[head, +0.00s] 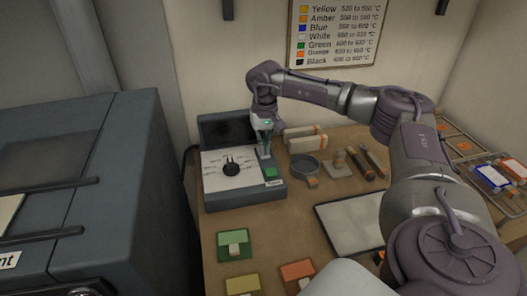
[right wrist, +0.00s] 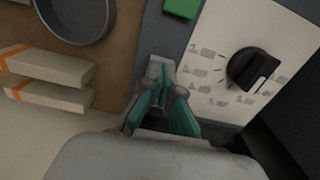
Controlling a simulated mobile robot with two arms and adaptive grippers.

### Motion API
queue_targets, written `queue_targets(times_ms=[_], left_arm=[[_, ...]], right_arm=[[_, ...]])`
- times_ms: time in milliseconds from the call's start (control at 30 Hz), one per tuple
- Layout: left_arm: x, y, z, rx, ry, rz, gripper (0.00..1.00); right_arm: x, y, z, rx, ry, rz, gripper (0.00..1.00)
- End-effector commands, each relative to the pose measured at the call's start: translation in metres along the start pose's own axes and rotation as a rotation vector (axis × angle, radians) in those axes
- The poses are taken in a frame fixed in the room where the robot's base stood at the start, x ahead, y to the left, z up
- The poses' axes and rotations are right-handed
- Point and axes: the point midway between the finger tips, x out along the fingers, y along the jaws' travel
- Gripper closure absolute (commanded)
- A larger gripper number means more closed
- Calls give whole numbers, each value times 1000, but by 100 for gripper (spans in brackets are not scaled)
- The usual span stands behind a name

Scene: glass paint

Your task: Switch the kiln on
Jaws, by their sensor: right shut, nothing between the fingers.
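A grey control box (head: 244,200) stands on the table. Its white panel (head: 213,183) carries a black dial (head: 232,167), and a green button (head: 270,172) sits at its front right corner. In the right wrist view the dial (right wrist: 254,70) is at right and the green button (right wrist: 182,8) is at the top edge. My right gripper (head: 265,155) points down over the box's right side, just behind the button. Its shut, empty fingertips (right wrist: 160,68) appear apart from both dial and button; contact with the box is unclear. My left gripper is not in view.
A large blue-grey cabinet (head: 130,140) fills the left. Right of the box are a round dark dish (head: 305,167), pale blocks with orange bands (head: 307,143) and a stamp-like tool (head: 337,167). A pale tray (head: 350,222) and coloured squares (head: 232,245) lie in front.

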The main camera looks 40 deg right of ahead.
Motion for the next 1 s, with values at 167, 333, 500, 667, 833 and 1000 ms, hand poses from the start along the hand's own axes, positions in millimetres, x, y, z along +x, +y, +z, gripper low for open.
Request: queue_targets(times_ms=[167, 333, 500, 667, 833, 1000], left_arm=[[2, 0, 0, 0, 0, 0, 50], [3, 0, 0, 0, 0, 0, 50], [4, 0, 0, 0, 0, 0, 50], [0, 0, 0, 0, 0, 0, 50], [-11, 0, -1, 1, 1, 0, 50], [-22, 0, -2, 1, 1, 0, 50]], right_arm=[[3, 0, 0, 0, 0, 0, 100], [6, 0, 0, 0, 0, 0, 100], [8, 0, 0, 0, 1, 0, 100], [3, 0, 0, 0, 0, 0, 100], [-10, 0, 0, 0, 1, 0, 100], [-24, 0, 0, 0, 1, -1, 100]])
